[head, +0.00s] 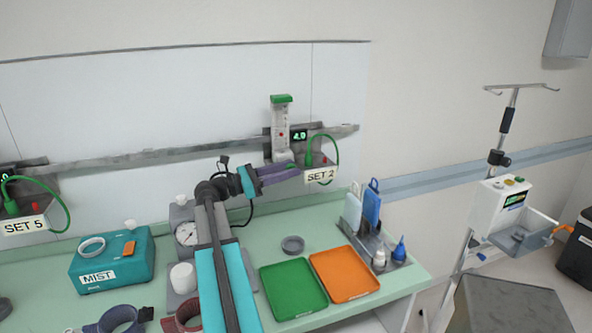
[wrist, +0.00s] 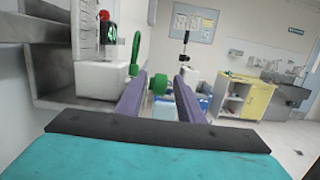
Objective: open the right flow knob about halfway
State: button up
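The right flow unit (head: 281,130) is on the wall rail, with a clear tube, a green top and a small display (head: 299,135) that seems to read 4.0. Its label says SET 2 (head: 320,176). My gripper (head: 296,170) reaches it from the left, its purple fingers at the unit's lower part. The fingers are apart and hold nothing. In the head view I cannot make out the knob clearly.
A green hose (head: 337,155) loops beside the unit. A second unit labelled SET 5 (head: 25,226) is at the far left. Below are a teal MIST box (head: 112,262), a green tray (head: 293,289), an orange tray (head: 344,274) and a bottle rack (head: 385,262).

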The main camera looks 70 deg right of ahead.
jog(key=v, duration=0.3)
jog(key=shift+r, duration=0.15)
dwell(0.4)
jog(key=shift+r+p, duration=1.1)
jog(key=shift+r, duration=0.05)
jog(key=shift+r+p, duration=0.3)
jog(key=shift+s, duration=0.1)
